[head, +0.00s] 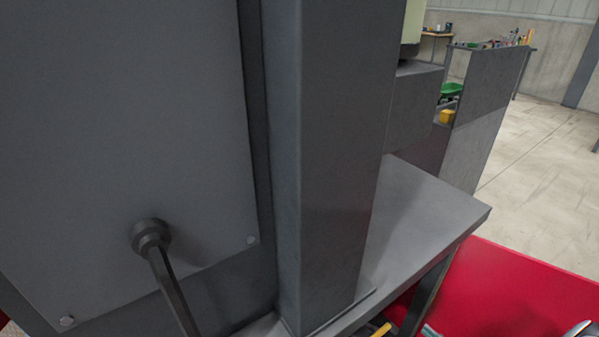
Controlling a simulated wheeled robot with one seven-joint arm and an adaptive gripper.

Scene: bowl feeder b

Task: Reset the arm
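My gripper is not visible in the head view, and no wrist view is given. At the bottom right corner a small shiny rounded piece (583,328) is cut off by the frame edge; I cannot tell what it is. A large grey machine panel (120,120) with bolts and a dark lever (168,270) fills the left. A thick grey upright post (330,150) stands in the middle, close to the camera.
A grey metal ledge (425,215) juts out right of the post. Below it is a red surface (520,290). Behind stand a grey cabinet (490,110), a green bin (452,90) and a yellow bin (447,116). Concrete floor (550,150) is open at the right.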

